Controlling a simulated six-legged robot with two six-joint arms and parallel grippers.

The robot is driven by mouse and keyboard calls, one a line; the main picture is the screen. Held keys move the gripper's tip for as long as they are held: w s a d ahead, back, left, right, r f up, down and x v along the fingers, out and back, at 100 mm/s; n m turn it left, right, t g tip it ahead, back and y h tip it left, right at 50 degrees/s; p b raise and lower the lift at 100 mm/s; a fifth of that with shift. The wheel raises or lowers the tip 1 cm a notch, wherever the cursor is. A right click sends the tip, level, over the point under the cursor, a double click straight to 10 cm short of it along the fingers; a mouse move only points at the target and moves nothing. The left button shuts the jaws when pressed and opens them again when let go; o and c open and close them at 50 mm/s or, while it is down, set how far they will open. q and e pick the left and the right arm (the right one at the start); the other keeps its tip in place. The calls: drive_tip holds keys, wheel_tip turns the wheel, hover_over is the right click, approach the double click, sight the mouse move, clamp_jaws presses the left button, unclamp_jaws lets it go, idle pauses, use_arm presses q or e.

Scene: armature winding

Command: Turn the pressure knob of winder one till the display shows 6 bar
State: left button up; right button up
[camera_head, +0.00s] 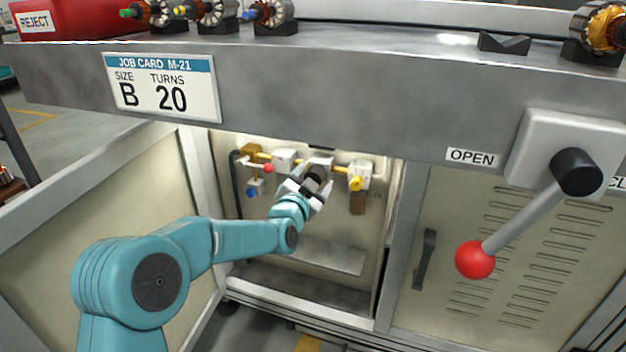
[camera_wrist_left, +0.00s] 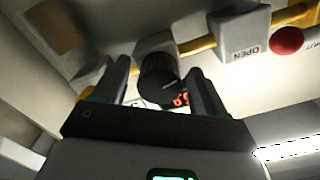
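The black pressure knob (camera_head: 315,177) sits on a grey block on the back wall of the open cabinet. It also shows in the left wrist view (camera_wrist_left: 158,80), with a pale pointer line on its face. My left gripper (camera_head: 309,188) reaches into the cabinet at the knob. In the wrist view its two fingers (camera_wrist_left: 163,85) stand on either side of the knob, open, with a gap showing. A display with red digits (camera_wrist_left: 181,99) is partly hidden behind the knob and right finger; I cannot read it fully. My right gripper is out of view.
A yellow pipe (camera_head: 262,156) carries a valve with a red ball (camera_head: 268,168), a blue knob (camera_head: 253,193) and a yellow knob (camera_head: 356,184) beside my gripper. The cabinet door (camera_head: 110,205) stands open at left. A red-balled lever (camera_head: 475,259) juts out at right.

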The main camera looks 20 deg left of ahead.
use_arm(q)
drive_tip(key=s+p, duration=0.3)
drive_tip(key=s, duration=1.3)
drive_tip(key=shift+s+a, duration=0.15)
drive_tip(key=shift+a, duration=0.15)
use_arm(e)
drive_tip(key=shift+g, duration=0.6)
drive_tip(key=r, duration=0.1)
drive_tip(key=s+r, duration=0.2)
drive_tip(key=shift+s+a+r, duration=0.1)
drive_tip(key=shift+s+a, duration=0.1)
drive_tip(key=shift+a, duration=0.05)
